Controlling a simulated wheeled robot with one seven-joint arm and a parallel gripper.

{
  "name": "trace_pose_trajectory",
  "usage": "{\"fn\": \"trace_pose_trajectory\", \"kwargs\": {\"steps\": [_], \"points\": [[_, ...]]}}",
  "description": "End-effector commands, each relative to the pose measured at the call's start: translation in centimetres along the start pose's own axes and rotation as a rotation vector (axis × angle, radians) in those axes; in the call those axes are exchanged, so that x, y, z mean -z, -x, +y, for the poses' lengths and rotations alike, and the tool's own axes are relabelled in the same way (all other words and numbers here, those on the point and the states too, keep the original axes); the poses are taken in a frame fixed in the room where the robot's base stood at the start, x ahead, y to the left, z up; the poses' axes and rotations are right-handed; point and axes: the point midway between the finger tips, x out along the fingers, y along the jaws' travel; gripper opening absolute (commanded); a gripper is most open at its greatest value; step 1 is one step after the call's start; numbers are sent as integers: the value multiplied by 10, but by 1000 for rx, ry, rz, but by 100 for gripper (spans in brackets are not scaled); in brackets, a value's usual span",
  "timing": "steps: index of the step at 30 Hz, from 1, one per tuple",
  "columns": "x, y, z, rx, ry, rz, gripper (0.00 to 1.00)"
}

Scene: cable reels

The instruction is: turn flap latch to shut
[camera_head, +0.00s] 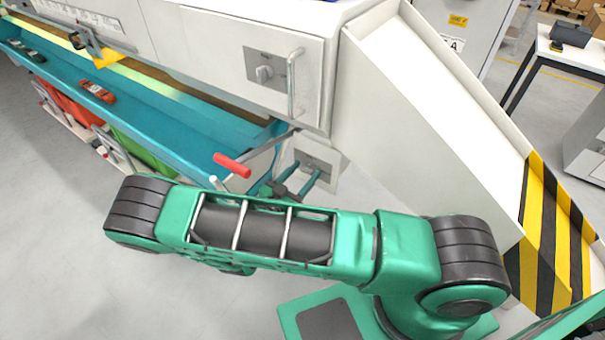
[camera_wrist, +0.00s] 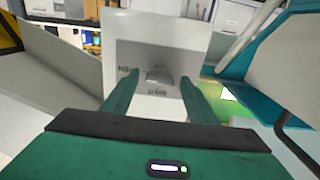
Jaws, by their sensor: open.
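A small grey latch knob (camera_wrist: 158,74) sits on the face of a white box (camera_wrist: 140,35) in the wrist view, with small dark markings beside and below it. Its exact turn is too small to read. In the head view this lower box (camera_head: 332,158) hangs below the machine body, its latch partly hidden by my gripper. My gripper (camera_head: 294,174) is open and points at the box face. In the wrist view its two green fingers stand left and right of the knob, with nothing held.
A vertical bar handle (camera_head: 294,82) is beside the upper knob. A red-gripped lever (camera_head: 232,165) sticks out close to my gripper's left. A teal trough (camera_head: 190,112) runs to the left. A sloped white chute (camera_head: 430,120) with yellow-black stripes stands to the right.

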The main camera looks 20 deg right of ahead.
Motion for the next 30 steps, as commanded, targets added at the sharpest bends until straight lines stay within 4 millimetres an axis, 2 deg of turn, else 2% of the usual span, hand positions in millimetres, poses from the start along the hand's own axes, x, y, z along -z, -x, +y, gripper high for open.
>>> {"fn": "trace_pose_trajectory", "kwargs": {"steps": [1, 2, 6, 7, 19, 30], "points": [[0, 0, 0, 0, 0, 0, 53], [0, 0, 0, 0, 0, 0, 48], [0, 0, 0, 0, 0, 0, 15], [0, 0, 0, 0, 0, 0, 11], [0, 0, -1, 2, 56, 0, 12], [0, 0, -3, 3, 332, 0, 12]]}}
